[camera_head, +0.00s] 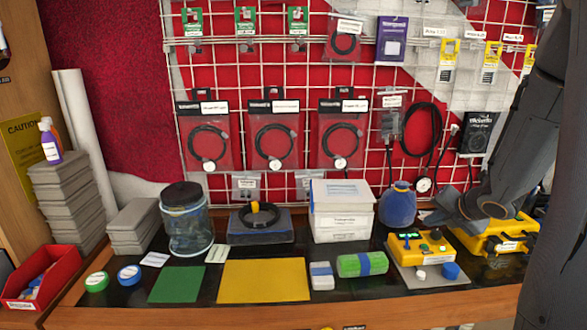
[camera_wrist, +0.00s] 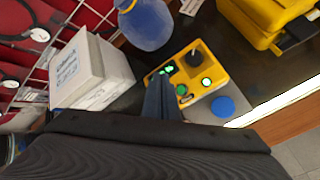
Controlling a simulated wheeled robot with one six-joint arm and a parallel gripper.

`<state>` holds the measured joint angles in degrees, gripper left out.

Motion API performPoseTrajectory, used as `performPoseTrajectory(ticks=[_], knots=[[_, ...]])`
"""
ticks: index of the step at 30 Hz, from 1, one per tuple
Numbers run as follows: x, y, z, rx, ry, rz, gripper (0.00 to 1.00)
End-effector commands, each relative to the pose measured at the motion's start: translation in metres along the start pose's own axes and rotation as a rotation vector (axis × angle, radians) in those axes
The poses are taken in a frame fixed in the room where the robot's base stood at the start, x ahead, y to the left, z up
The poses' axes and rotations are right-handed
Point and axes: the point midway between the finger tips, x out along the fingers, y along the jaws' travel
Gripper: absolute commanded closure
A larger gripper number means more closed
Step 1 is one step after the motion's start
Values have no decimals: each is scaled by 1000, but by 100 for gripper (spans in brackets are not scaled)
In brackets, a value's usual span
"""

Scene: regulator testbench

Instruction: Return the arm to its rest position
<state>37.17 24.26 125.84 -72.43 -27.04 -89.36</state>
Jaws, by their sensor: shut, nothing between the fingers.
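My arm comes in from the right edge in the head view, dark grey, with its end low over the back right of the bench. My gripper (camera_head: 437,217) is above and behind the yellow regulator box (camera_head: 408,243), which has green lights and stands on a grey plate. In the wrist view, the closed fingers of my gripper (camera_wrist: 160,80) point toward the yellow box (camera_wrist: 189,78). The fingers are together with nothing between them. I cannot tell from these views whether the fingertips touch the box.
A blue round container (camera_head: 397,206) and a white box (camera_head: 342,222) stand left of my gripper. A yellow case (camera_head: 497,237) is close on the right. A blue cap (camera_head: 451,270) lies in front. A wire rack with hanging packs (camera_head: 340,140) rises behind the bench.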

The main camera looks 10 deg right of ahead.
Motion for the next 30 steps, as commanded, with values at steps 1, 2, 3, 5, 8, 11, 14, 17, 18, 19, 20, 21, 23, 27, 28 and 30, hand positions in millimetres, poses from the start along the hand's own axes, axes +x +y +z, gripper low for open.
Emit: performPoseTrajectory(ticks=[1, 2, 3, 5, 8, 11, 14, 17, 18, 19, 20, 21, 23, 27, 28, 30], knots=[[1, 9, -6, 73, -8, -17, 100], [1, 14, -10, 138, -14, -34, 100], [0, 20, -18, 242, -26, -59, 100], [-2, 30, -33, 429, -47, -104, 100], [-11, 42, -70, 776, -84, -193, 100], [-26, 50, -116, 1125, -123, -288, 100], [-45, 55, -170, 1461, -166, -400, 100], [-68, 58, -225, 1760, -218, -522, 100], [-77, 59, -244, 1858, -240, -569, 100], [-83, 59, -257, 1923, -257, -601, 100], [-89, 60, -268, 1979, -271, -630, 100], [-95, 60, -282, 2042, -290, -666, 100], [-103, 61, -296, 2114, -313, -707, 100], [-112, 62, -313, 2192, -343, -756, 100], [-113, 62, -314, 2198, -345, -758, 100], [-113, 62, -314, 2202, -347, -760, 100]])
